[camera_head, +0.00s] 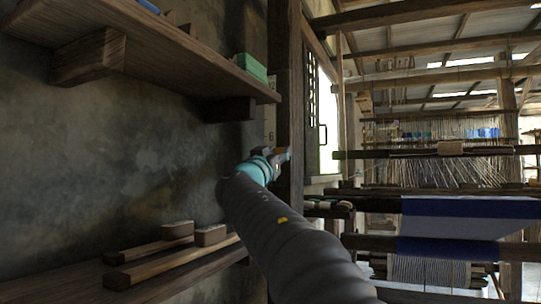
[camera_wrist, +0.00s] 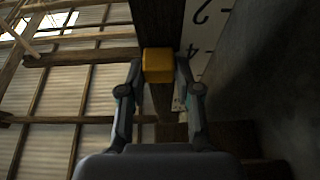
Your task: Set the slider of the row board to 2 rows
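The row board (camera_wrist: 210,35) is a pale strip with dark numerals, fixed beside a dark post. In the wrist view a 2 and a 4 show on it, tilted. In the head view a narrow part of the board (camera_head: 270,122) shows above my gripper (camera_head: 279,157). The slider (camera_wrist: 158,62) is a yellow-orange block against the dark post, left of the 4 in the wrist view. My gripper (camera_wrist: 159,66) has one finger on each side of the slider and appears shut on it. Which numeral the slider lines up with cannot be told exactly.
A wooden shelf (camera_head: 150,45) with a green box (camera_head: 252,67) juts out above left of my arm. A lower shelf (camera_head: 165,285) holds wooden bars and blocks. The loom with blue cloth (camera_head: 450,218) stands at right. A plain wall is at left.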

